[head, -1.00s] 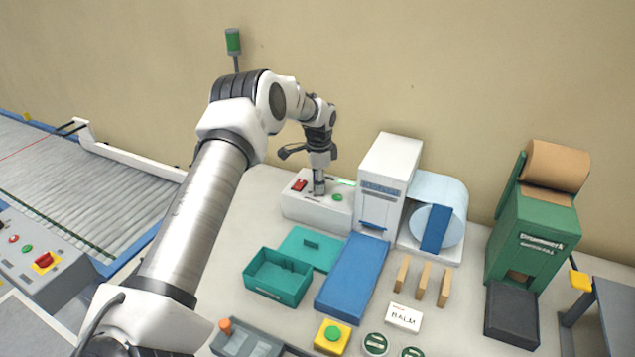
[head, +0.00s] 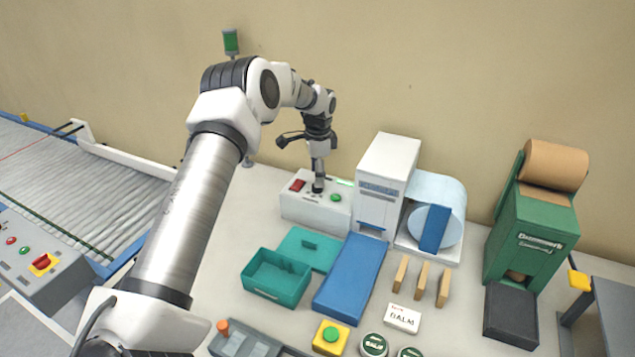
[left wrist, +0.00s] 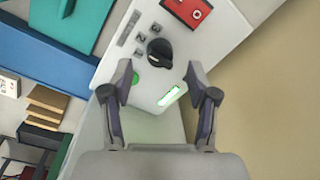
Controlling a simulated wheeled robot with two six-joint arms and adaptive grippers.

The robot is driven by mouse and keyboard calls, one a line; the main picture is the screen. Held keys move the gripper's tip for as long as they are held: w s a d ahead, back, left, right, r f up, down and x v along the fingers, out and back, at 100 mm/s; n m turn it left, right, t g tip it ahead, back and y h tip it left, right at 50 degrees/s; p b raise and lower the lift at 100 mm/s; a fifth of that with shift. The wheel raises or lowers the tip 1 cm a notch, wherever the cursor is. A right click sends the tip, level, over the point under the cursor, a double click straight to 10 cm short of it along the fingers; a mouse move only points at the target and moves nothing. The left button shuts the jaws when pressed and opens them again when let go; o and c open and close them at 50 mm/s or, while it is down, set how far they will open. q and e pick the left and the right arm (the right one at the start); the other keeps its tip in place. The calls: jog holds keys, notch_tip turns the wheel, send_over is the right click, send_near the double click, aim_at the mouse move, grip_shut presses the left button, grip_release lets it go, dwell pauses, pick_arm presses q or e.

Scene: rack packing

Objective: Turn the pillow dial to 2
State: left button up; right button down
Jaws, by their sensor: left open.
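The pillow dial (left wrist: 160,52) is a round black knob on a white control box (head: 300,210). In the left wrist view a pale mark shows on its lower left side, and several small grey label squares (left wrist: 140,39) sit beside it; their digits are too small to read surely. My left gripper (left wrist: 159,74) is open, its two fingers apart on either side of the line to the dial, with nothing between them. In the head view the left gripper (head: 318,177) points down over the box, and hides part of the dial. My right gripper is out of view.
The box also carries a red switch (head: 297,185), a green button (head: 336,198) and a lit green strip (left wrist: 170,96). A white film machine (head: 385,165) stands close on its right. A teal bin (head: 275,293) and blue chute (head: 350,280) lie in front.

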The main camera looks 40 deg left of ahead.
pick_arm(q)
notch_tip(320, 180, up, 8)
jog(key=shift+d, duration=0.3)
jog(key=shift+s, duration=0.1)
